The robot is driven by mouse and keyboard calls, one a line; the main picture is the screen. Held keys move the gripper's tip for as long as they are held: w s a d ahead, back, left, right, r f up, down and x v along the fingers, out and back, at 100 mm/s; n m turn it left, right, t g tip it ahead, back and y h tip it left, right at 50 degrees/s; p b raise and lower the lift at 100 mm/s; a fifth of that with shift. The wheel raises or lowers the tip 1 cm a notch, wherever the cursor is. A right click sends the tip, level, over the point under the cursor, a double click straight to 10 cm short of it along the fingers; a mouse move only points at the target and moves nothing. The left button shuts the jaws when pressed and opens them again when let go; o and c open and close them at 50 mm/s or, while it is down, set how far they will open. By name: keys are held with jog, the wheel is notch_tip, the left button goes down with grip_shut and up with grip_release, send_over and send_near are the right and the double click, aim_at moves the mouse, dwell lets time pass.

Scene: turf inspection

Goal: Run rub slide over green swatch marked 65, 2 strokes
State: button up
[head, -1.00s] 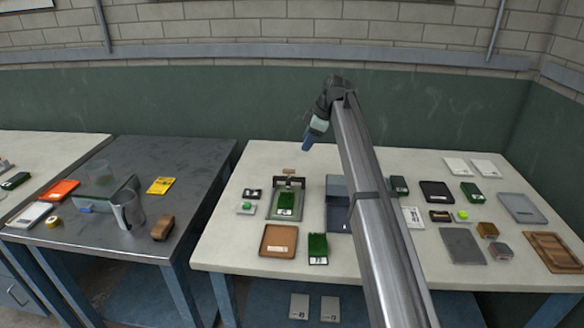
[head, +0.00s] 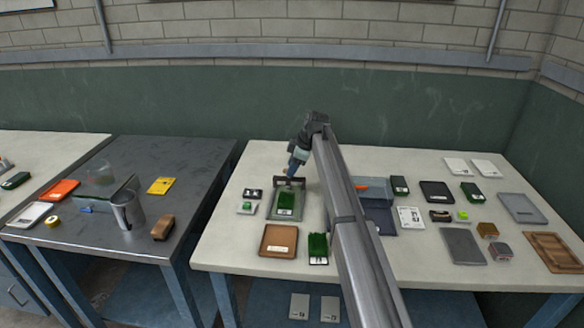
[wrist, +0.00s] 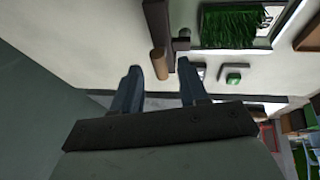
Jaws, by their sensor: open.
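A green turf swatch (head: 286,201) lies in a grey frame (head: 272,212) on the pale table; its white label is too small to read. The rub slide (head: 281,181), a dark crossbar with a brown peg handle (wrist: 159,63), sits at the frame's far end. My gripper (head: 290,177) is open and points down at the slide. In the wrist view, the handle lies between the two fingertips (wrist: 159,72) or just beyond them; I cannot tell whether they touch it. The swatch also shows at the top right there (wrist: 230,25).
Another green swatch (head: 318,248) and a brown tray (head: 264,240) lie in front of the frame. Small blocks (head: 246,207) stand left of it. A blue-grey bin (head: 374,190) is to the right, partly behind my arm. Several samples fill the right side.

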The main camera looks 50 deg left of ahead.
jog(key=shift+a+f, duration=0.15)
jog(key=shift+f, duration=0.2)
grip_shut()
jog(key=shift+s, duration=0.1)
dwell(0.5)
